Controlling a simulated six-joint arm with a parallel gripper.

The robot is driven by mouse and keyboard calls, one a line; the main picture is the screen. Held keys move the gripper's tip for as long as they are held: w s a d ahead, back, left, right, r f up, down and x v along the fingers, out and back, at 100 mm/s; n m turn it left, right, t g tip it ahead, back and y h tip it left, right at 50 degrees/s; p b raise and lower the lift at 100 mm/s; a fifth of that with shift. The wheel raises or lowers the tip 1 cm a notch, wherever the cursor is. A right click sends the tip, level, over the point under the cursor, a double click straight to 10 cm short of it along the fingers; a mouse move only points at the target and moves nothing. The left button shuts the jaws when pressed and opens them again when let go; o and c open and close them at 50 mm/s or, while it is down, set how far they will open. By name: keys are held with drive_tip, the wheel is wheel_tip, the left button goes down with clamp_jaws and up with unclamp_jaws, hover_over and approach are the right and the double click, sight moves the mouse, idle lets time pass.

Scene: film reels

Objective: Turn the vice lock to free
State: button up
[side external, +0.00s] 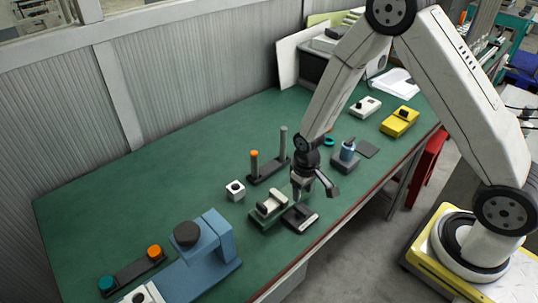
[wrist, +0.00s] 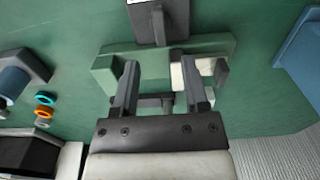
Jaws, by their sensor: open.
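The vice (side external: 262,214) has a green base and pale jaw blocks and stands on the green table near its front edge. In the wrist view, its green body (wrist: 104,76) and a pale block (wrist: 179,76) lie beneath my gripper (wrist: 160,64). The two fingers are spread apart with nothing held between them. In the side view, my gripper (side external: 303,192) points down just right of the vice and partly covers it. I cannot tell whether the fingers touch it. Which part is the lock, and how it is turned, I cannot make out.
A dark plate with a pale block (side external: 303,217) adjoins the vice in front. The table's back left is clear.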

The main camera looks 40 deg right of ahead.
sight(301, 209)
drive_tip(key=shift+f, duration=3.65)
drive_tip(key=shift+c, duration=0.2)
clamp_jaws()
